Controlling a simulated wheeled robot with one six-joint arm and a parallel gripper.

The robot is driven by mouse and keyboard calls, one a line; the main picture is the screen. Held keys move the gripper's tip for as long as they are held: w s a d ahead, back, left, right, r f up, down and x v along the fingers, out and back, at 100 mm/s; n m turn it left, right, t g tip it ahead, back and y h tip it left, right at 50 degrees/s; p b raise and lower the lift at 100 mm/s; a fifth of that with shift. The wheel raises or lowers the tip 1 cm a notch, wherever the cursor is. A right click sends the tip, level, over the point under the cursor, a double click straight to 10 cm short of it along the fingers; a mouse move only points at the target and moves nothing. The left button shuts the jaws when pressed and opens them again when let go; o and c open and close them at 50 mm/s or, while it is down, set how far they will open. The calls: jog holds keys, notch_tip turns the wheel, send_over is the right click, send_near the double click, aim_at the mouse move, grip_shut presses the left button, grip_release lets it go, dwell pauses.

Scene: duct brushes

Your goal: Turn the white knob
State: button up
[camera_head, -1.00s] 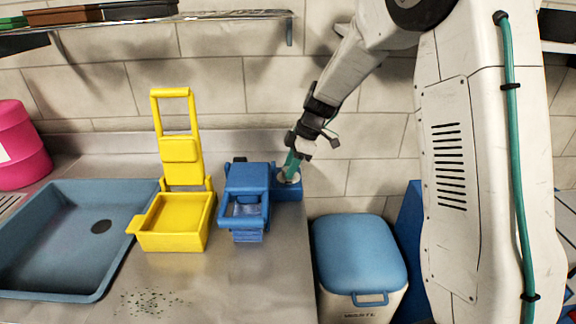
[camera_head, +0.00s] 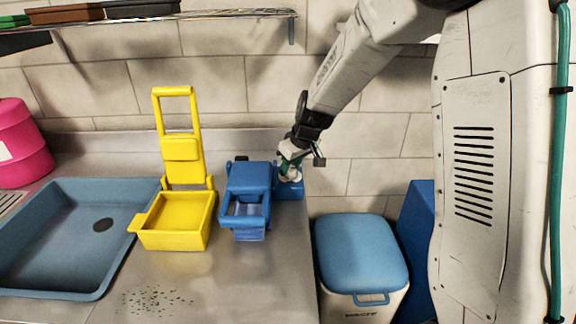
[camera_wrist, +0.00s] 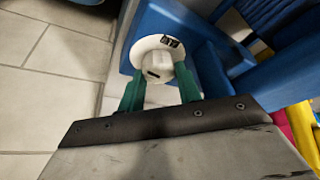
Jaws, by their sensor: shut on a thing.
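The white knob (camera_wrist: 152,57) is a round dial with a raised grip and small dark marks, set on a blue block. In the wrist view the two green fingers of my gripper (camera_wrist: 160,85) stand on either side of its raised grip, shut on it. In the head view the knob (camera_head: 290,177) sits on a small blue box (camera_head: 289,190) at the counter's right end, joined to or beside a blue device (camera_head: 246,200). My gripper (camera_head: 291,165) reaches down to it from above and partly hides it.
A yellow wringer-like device (camera_head: 174,221) stands left of the blue one. A blue-grey sink (camera_head: 45,245) and a pink container (camera_head: 22,150) are farther left. A bin with a blue lid (camera_head: 358,250) stands right of the counter. A wire shelf (camera_head: 230,15) hangs above.

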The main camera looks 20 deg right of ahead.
jog(key=m+h, duration=0.1)
jog(key=m, duration=0.3)
jog(key=shift+w+r+t+h, duration=0.15)
jog(key=shift+t+h, duration=0.15)
jog(key=shift+h, duration=0.1)
jog(key=shift+a+m+h, duration=0.15)
jog(key=shift+m+h, duration=0.45)
jog(key=shift+m, duration=1.2)
jog(key=o, duration=1)
jog(key=shift+c, duration=0.2)
jog(key=shift+a, duration=0.1)
